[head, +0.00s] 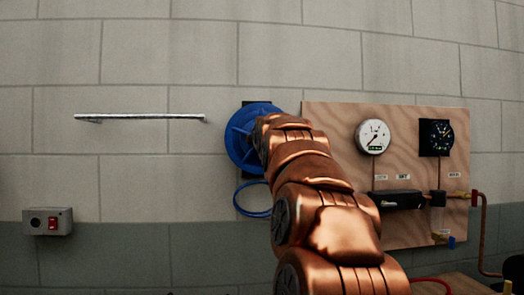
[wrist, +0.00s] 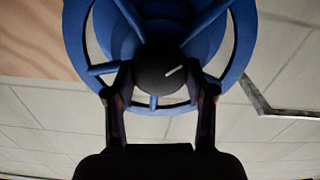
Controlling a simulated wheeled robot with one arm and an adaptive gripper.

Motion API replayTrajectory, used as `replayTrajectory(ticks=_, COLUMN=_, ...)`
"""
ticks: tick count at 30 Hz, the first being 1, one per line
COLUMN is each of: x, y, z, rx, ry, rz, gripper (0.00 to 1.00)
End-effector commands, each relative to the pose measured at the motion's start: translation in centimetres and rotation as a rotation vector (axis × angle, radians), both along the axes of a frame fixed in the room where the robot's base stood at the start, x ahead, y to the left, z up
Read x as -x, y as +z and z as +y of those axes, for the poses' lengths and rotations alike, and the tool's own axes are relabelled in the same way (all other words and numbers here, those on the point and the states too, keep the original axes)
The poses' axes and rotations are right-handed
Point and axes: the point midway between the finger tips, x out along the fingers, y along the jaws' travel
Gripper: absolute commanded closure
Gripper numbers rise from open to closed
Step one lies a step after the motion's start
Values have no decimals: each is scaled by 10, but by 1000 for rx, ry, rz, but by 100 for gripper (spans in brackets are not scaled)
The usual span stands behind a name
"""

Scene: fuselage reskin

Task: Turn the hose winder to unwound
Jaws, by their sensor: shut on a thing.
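The hose winder (head: 239,138) is a blue spoked wheel on the block wall, left of the plywood board, in the head view. A loop of blue hose (head: 250,212) hangs below it. My copper arm hides the winder's right part and my gripper in the head view. In the wrist view the winder (wrist: 238,50) fills the top, with a round dark hub knob (wrist: 162,72) bearing a short white line that slants up to the right. My gripper (wrist: 160,85) has its two fingers on either side of this knob, shut on it.
A plywood board (head: 335,125) with a white gauge (head: 372,136), a black gauge (head: 436,137) and a black valve block (head: 397,199) is right of the winder. A metal rail (head: 140,117) and a switch box (head: 47,221) are on the wall to the left.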

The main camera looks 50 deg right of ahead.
Motion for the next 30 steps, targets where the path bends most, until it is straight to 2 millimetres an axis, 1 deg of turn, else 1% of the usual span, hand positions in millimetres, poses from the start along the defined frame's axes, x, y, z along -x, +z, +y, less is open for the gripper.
replayTrajectory(ticks=1, x=0, y=-5, z=0, rx=-30, ry=-1, rz=-29, gripper=80)
replayTrajectory(ticks=3, x=-1, y=-6, z=0, rx=-83, ry=0, rz=-69, gripper=80)
replayTrajectory(ticks=18, x=0, y=-2, z=-1, rx=-429, ry=1, rz=-362, gripper=80)
replayTrajectory(ticks=24, x=-1, y=-2, z=-2, rx=-530, ry=0, rz=-446, gripper=80)
replayTrajectory(ticks=30, x=1, y=-1, z=-2, rx=-596, ry=0, rz=-501, gripper=81)
